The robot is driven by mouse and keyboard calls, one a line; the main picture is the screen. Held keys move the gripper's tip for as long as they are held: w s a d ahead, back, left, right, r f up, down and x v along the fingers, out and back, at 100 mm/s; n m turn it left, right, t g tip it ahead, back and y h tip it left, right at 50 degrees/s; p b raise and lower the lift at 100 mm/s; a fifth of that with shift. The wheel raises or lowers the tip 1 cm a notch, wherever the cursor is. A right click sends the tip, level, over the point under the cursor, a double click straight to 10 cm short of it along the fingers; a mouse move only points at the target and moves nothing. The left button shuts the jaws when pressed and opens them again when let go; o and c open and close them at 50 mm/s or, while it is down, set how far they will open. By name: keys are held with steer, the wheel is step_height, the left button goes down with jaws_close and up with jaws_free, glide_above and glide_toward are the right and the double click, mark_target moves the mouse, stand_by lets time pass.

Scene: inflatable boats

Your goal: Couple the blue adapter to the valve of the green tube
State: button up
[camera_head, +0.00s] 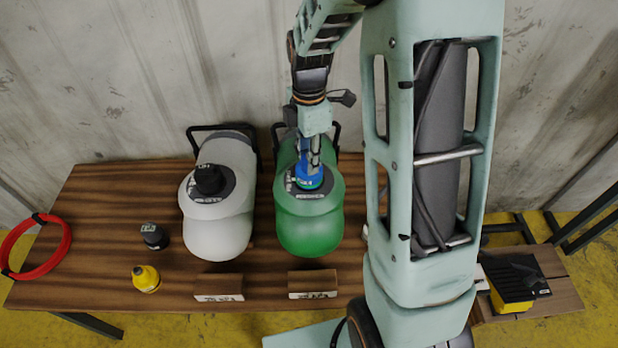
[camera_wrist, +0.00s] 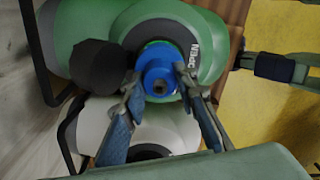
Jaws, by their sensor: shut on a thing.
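The green tube (camera_head: 308,232) lies on the wooden table, its valve area marked by a dark round patch (camera_head: 318,192) on top. My gripper (camera_head: 311,160) is over this patch, pointing down, shut on the blue adapter (camera_head: 309,179). In the wrist view the blue adapter (camera_wrist: 157,72) sits between the two fingertips, over the dark ring on the green tube (camera_wrist: 205,28). The adapter hides the valve, and I cannot tell whether it is fully seated on it.
A black adapter (camera_head: 155,236), a yellow adapter (camera_head: 146,278) and a red hose (camera_head: 66,245) are further left. Labelled wooden blocks (camera_head: 219,284) stand in front of the tubes.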

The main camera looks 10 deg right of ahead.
steer(key=shift+m, duration=0.4)
steer(key=m, duration=0.3)
steer(key=shift+m, duration=0.3)
steer(key=o, duration=1.3)
step_height(320, 180, up, 12)
